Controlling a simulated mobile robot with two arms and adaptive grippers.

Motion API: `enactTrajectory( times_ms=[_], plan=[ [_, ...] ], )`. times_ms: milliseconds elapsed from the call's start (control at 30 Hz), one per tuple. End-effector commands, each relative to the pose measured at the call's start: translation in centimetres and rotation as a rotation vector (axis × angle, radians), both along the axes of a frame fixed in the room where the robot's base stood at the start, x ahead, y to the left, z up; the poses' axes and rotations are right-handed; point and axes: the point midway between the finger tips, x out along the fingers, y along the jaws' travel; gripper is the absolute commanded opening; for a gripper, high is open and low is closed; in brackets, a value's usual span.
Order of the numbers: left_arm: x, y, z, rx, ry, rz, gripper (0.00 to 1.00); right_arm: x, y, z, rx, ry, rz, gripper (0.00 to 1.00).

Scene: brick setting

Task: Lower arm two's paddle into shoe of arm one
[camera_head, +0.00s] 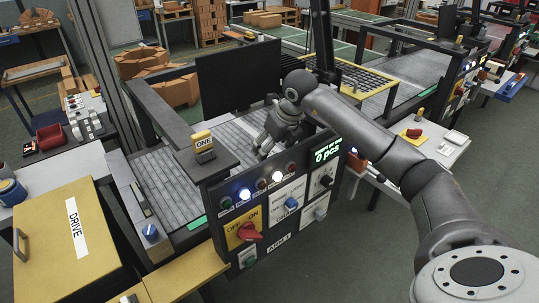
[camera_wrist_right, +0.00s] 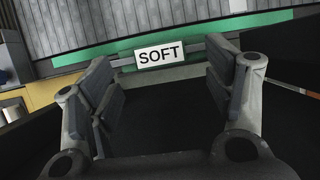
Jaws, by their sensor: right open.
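My right gripper (camera_head: 266,143) hangs over the conveyor behind the control panel marked ARM 1 (camera_head: 281,238). In the wrist view my right gripper (camera_wrist_right: 165,95) is open with nothing between its fingers. Beyond its fingertips, a white SOFT label (camera_wrist_right: 160,54) sits on a green strip (camera_wrist_right: 108,59). A large dark upright plate (camera_head: 238,76) stands just behind the gripper; I cannot tell whether it is a paddle. I cannot pick out a shoe for certain. My left gripper is not in view.
A yellow-and-grey block (camera_head: 203,143) stands on the dark frame corner left of my gripper. A yellow DRIVE box (camera_head: 66,245) fills the lower left. A yellow-edged grating (camera_head: 350,73) lies behind my right arm. Open floor (camera_head: 340,265) lies right of the panel.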

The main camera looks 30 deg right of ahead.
Motion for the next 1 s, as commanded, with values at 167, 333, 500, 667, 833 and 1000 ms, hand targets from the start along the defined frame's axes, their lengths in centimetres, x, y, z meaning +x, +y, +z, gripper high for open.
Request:
enactTrajectory(
  times_ms=[167,333,500,667,833,1000],
  plan=[
    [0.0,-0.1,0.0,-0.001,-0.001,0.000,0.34,-1.3,-0.2,3.6,-0.001,-0.005,0.001,0.75],
    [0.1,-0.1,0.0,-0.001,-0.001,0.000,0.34,-2.2,-0.2,5.6,0.000,-0.003,0.000,0.75],
    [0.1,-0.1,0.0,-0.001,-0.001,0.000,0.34,-2.5,-0.2,6.2,0.000,-0.001,-0.001,0.75],
    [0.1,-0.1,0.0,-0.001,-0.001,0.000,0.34,-2.6,-0.2,6.3,0.000,-0.001,-0.001,0.75],
    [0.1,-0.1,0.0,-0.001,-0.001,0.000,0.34,-2.5,-0.2,6.2,0.000,-0.001,-0.001,0.75],
    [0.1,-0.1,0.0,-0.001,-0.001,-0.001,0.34,-2.5,-0.2,6.2,0.000,-0.001,-0.001,0.75]
  ],
)
